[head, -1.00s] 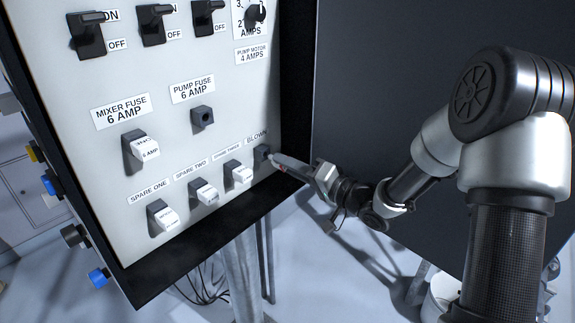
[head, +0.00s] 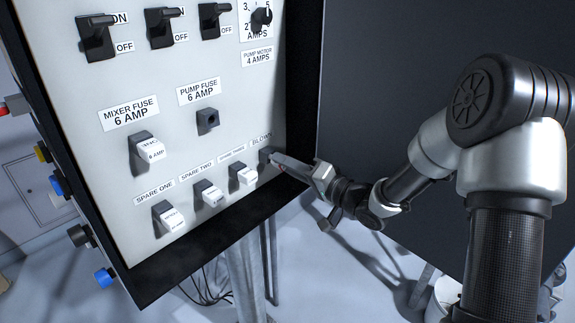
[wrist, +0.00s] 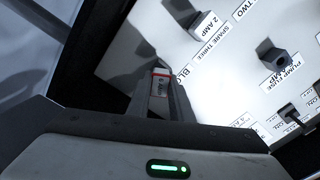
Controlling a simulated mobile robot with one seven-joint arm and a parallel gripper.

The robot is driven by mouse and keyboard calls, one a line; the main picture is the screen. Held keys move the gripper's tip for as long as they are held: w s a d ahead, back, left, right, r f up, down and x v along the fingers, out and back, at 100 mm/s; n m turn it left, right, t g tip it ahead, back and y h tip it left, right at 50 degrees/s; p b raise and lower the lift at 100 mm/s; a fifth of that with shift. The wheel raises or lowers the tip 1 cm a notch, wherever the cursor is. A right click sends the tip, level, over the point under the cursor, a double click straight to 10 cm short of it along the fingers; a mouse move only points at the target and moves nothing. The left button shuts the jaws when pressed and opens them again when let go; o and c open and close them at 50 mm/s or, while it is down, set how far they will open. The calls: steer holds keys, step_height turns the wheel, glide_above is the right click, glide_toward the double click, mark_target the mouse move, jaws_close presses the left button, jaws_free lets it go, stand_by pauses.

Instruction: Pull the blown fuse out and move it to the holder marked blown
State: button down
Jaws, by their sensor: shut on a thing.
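My gripper (head: 278,160) is at the lower right of the panel, shut on a white fuse with a red band (wrist: 160,83). Its fingertips are right at the holder marked blown (head: 265,156), which is partly covered by them. I cannot tell how far the fuse sits in that holder. In the wrist view the fuse shows between the two fingers (wrist: 155,100), and the blown label is partly hidden behind them. The pump fuse holder (head: 207,121) is empty, with a dark open socket; it also shows in the wrist view (wrist: 277,59).
White fuses sit in the mixer holder (head: 147,151), spare one (head: 170,217), spare two (head: 209,194) and spare three (head: 243,176). Black switches (head: 97,37) line the panel top. The panel's dark frame edge (head: 300,110) runs close beside my gripper.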

steer(key=shift+w+a, duration=0.4)
steer(key=shift+a, duration=0.15)
steer(key=c, duration=1)
jaws_free()
steer(key=shift+d, duration=0.1)
steer(key=p+v, duration=0.1)
steer(key=v, duration=0.5)
steer(key=shift+p, duration=0.35)
stand_by(0.4)
steer(key=p+v, duration=0.2)
steer(key=v, duration=1.5)
steer(key=shift+s+d, duration=0.1)
steer(key=shift+s, duration=0.1)
steer(key=shift+f, duration=0.1)
